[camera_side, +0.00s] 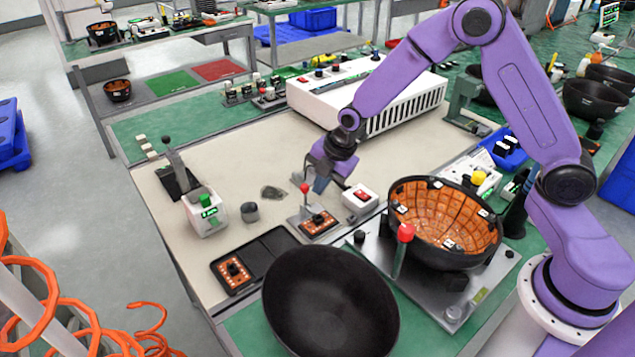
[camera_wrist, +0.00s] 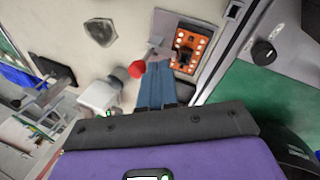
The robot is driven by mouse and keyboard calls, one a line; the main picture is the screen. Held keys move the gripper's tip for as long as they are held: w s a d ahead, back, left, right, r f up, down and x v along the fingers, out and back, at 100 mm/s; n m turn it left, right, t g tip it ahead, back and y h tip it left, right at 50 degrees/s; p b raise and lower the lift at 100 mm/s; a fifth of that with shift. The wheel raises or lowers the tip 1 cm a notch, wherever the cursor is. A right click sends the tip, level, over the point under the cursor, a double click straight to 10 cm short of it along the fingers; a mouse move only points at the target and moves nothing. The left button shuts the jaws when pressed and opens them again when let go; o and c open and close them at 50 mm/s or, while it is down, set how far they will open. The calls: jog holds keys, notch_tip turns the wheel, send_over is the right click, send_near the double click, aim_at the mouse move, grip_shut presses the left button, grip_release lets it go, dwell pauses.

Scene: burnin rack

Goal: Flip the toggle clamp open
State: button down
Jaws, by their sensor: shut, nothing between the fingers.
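The toggle clamp (camera_side: 305,203) stands on a grey plate, its handle upright and topped by a red knob (camera_side: 305,188). It sits beside an orange circuit board (camera_side: 318,221) with a black part on it. In the wrist view the red knob (camera_wrist: 137,69) lies just left of my fingertips, and the clamp's metal body (camera_wrist: 157,46) and the orange board (camera_wrist: 190,50) lie beyond them. My gripper (camera_side: 319,186) is shut and empty, its blue-grey fingers (camera_wrist: 159,66) pointing down right beside the knob. I cannot tell whether they touch it.
A larger fixture with a red-tipped lever (camera_side: 405,233) and an orange-lined bowl (camera_side: 440,215) stands to the right. A white box with a red switch (camera_side: 360,198) is close by. A black tray (camera_side: 272,247) and a dark bowl (camera_side: 330,305) lie in front. The bench left is partly clear.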

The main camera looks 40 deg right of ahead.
jog(key=shift+w+a, duration=0.2)
jog(key=shift+w, duration=0.25)
jog(key=shift+w+g, duration=0.45)
jog(key=shift+g, duration=0.05)
jog(key=shift+w+f+g, duration=0.55)
jog(key=shift+w, duration=1)
jog(key=shift+w+f+g, duration=0.6)
jog(key=shift+w, duration=0.95)
jog(key=shift+w+f+g, duration=0.55)
jog(key=shift+w, duration=1)
jog(key=shift+s, duration=0.15)
jog(key=shift+s+f, duration=0.2)
jog(key=shift+s, duration=0.45)
